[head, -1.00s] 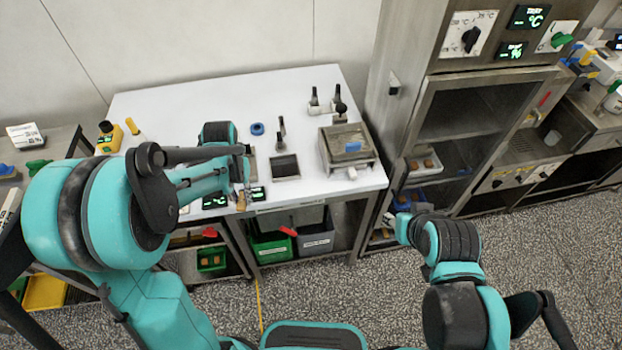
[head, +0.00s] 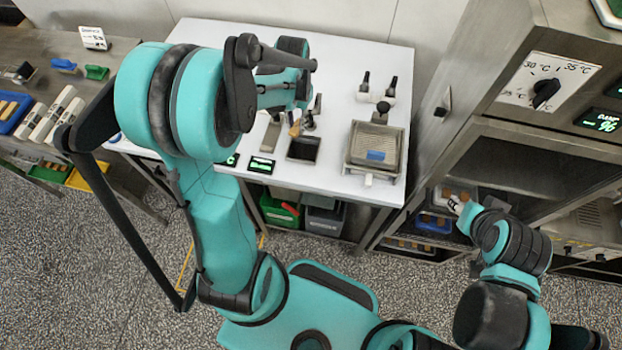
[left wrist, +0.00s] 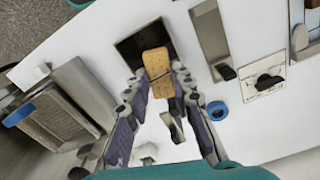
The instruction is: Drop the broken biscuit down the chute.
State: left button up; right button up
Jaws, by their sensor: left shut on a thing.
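The broken biscuit (left wrist: 158,72) is tan with a dark crack line across it. My left gripper (left wrist: 160,84) is shut on it, with a finger on each side. The biscuit (head: 295,129) shows small in the head view, below the left wrist. The chute (left wrist: 128,50) is a dark rectangular opening in the white table; it also shows in the head view (head: 303,150). In the left wrist view the biscuit overlaps the opening's near part; its height above it is hard to tell. My right gripper (head: 460,204) is by the steel cabinet, its fingers unclear.
A mesh-topped steel box (head: 376,147) with a blue piece stands right of the chute. A small green display (head: 261,165) lies left of it. A steel cabinet (head: 510,160) bounds the table on the right.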

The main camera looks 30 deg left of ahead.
pick_arm(q)
notch_tip(320, 180, down, 3)
jog(key=shift+w+r+b, duration=0.1)
jog(key=shift+b, duration=0.65)
jog(key=shift+f+b, duration=0.4)
jog(key=shift+f, duration=0.2)
jog(key=o, duration=0.9)
jog(key=shift+o, duration=0.2)
jog(key=shift+r, duration=0.1)
notch_tip(320, 180, up, 12)
jog(key=shift+f, duration=0.1)
jog(key=shift+d, duration=0.1)
